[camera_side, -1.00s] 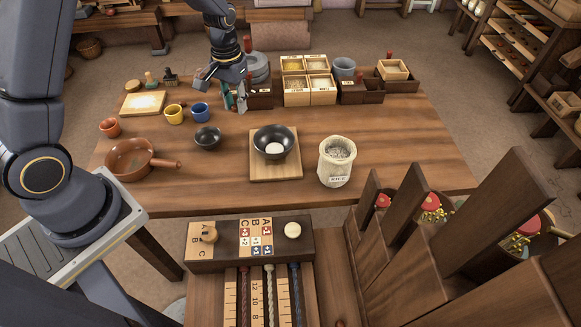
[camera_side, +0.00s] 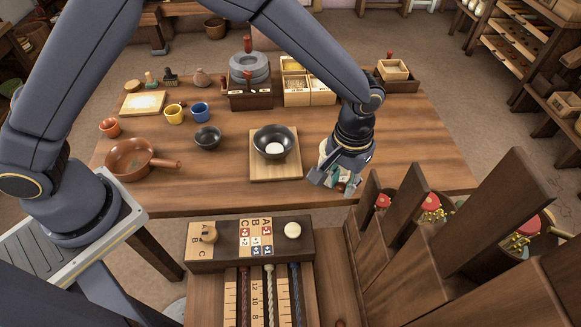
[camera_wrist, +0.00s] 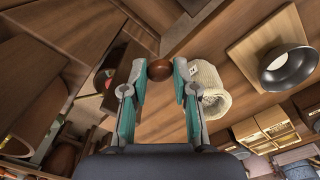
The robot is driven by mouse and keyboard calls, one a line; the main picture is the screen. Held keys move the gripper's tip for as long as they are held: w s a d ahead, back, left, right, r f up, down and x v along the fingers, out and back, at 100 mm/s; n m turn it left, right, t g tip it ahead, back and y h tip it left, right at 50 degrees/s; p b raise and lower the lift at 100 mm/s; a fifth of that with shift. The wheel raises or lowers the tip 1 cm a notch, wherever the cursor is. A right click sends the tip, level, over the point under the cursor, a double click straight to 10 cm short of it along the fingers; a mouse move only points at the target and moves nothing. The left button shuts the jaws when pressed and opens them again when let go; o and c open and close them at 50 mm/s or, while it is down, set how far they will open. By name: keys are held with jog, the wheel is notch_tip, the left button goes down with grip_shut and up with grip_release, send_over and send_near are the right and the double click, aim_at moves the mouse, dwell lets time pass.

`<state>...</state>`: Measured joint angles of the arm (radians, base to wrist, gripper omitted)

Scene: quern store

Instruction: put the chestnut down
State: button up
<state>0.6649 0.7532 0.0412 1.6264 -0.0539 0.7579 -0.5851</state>
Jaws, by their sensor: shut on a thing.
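My gripper (camera_side: 342,186) is shut on the chestnut, a round brown thing (camera_wrist: 160,70) between the two fingertips in the wrist view. In the side view my gripper hangs near the table's front right edge, in front of the white sack (camera_side: 323,152), and hides most of it. The chestnut is a small reddish-brown patch (camera_side: 340,187) at the fingertips there. The sack also shows in the wrist view (camera_wrist: 212,80), just right of the right finger. I cannot tell how high the chestnut is above the surface below it.
A black bowl (camera_side: 273,140) with something white inside stands on a wooden board (camera_side: 258,172) left of my gripper. Tall wooden dividers (camera_side: 440,240) rise close by at the right front. A brown pan (camera_side: 130,158) and small cups stand at the left. The table's right side (camera_side: 425,140) is clear.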

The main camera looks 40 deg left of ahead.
aim_at(326, 244)
notch_tip(326, 244, down, 28)
jog(key=shift+a+f, duration=0.1)
dwell(0.4)
jog(key=o, duration=0.8)
jog(key=shift+f, duration=0.15)
jog(key=shift+c, duration=0.2)
